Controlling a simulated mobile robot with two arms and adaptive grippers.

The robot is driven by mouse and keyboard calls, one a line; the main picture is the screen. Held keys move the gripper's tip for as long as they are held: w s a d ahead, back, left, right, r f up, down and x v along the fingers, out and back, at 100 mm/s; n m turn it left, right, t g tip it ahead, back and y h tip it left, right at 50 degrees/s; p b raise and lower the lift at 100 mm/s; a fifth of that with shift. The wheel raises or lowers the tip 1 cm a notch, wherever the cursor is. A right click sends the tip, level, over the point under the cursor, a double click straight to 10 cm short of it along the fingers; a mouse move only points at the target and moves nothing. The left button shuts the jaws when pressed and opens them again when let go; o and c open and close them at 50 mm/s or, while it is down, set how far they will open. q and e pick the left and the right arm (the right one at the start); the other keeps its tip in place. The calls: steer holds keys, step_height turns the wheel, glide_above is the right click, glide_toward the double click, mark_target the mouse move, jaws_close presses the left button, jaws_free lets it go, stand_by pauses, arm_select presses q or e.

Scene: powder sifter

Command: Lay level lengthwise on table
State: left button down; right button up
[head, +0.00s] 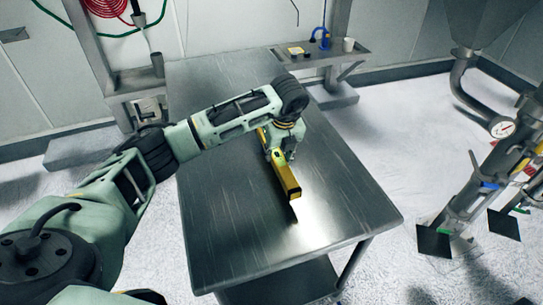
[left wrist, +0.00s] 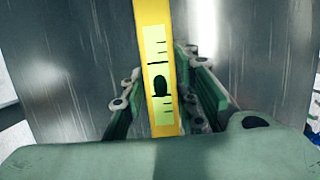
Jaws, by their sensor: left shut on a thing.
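The yellow level (head: 286,178) is in my left gripper (head: 278,155), over the middle of the steel table (head: 225,225). It points along the table's length, with its near end toward the front edge. In the left wrist view the level (left wrist: 156,60) runs up between the two green fingers, and its pale vial window faces the camera. The fingers are shut on it. My right gripper is not in view.
The table top around the level is clear. A small side shelf (head: 335,56) with a white cup (head: 348,45) and a blue item (head: 321,37) stands beyond the far right corner. Metal machinery with a gauge (head: 502,127) stands at the right.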

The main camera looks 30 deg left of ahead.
mark_target(273, 163)
arm_select(q)
steer(key=shift+s+a+f, duration=0.2)
steer(key=shift+a+f, duration=0.2)
steer(key=shift+a, duration=0.1)
step_height(273, 163, down, 3)
steer(key=shift+f+p, duration=0.1)
steer(key=shift+p, duration=0.8)
steer(key=shift+f, duration=0.4)
steer(key=c, duration=1.4)
jaws_free()
